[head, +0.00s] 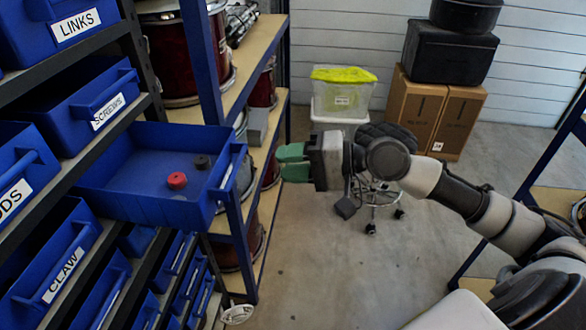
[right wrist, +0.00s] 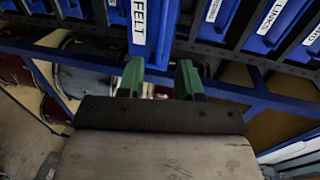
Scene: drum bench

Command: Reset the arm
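My right arm comes in from the right in the head view. Its right gripper (head: 292,162) has green fingers that point left, toward the shelving, and hangs in the air right of an open blue drawer. In the right wrist view the two green fingers (right wrist: 160,80) stand apart with nothing held between them. My left gripper is in neither view.
The pulled-out blue drawer (head: 142,208) holds a red round piece (head: 177,180) and a black one (head: 202,162). A blue-framed shelf with drums (head: 185,60) stands behind. A stool (head: 382,190) and cardboard boxes (head: 458,118) stand farther back. The grey floor (head: 330,260) is clear.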

